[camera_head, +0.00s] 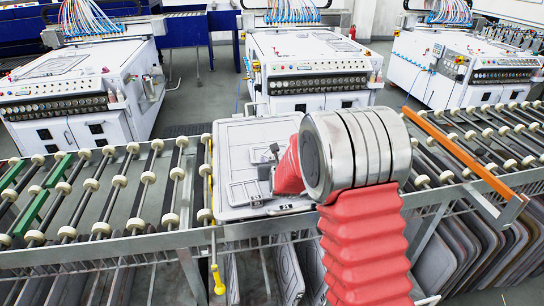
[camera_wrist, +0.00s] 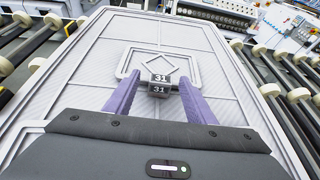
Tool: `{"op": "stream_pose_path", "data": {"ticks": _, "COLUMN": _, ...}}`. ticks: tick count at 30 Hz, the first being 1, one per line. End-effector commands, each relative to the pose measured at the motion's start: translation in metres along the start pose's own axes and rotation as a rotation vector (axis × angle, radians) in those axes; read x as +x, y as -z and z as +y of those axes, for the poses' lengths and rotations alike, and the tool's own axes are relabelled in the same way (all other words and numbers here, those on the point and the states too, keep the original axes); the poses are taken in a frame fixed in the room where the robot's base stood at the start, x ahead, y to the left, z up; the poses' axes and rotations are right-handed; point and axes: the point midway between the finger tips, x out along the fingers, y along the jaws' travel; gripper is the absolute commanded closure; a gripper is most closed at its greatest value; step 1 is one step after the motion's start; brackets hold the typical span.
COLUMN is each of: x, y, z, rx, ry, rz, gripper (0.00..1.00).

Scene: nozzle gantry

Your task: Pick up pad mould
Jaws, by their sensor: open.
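The pad mould (camera_head: 238,140) is a flat, light grey panel with rounded corners and raised ribs. It lies on the roller conveyor, in the middle of the head view. In the wrist view the mould (camera_wrist: 75,85) fills most of the picture, with a diamond pattern near its middle. A small dark block (camera_wrist: 159,80) marked 31 shows on the mould. My gripper (camera_wrist: 160,82) is open over the mould, its purple fingers on either side of the block. I cannot tell whether they touch it. In the head view my arm hides part of the mould's right side.
Rollers (camera_head: 120,180) run left and right of the mould. An orange bar (camera_head: 465,155) crosses the rollers at right. White machines (camera_head: 310,65) stand behind the conveyor. More panels (camera_head: 480,245) stand upright under it. A yellow rod (camera_head: 217,275) hangs at the front edge.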

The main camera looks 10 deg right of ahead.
Motion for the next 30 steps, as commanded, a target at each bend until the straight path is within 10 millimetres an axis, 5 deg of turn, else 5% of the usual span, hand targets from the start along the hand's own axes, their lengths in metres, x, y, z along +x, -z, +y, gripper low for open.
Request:
{"op": "stream_pose_path", "data": {"ticks": 14, "x": -0.0004, "y": -0.0003, "z": 0.0002, "rx": 0.000, "ry": 0.000, "rz": -0.001, "gripper": 0.50}}
{"op": "stream_pose_path", "data": {"ticks": 30, "x": -0.0004, "y": -0.0003, "z": 0.0003, "rx": 0.000, "ry": 0.000, "rz": -0.001, "gripper": 0.88}}
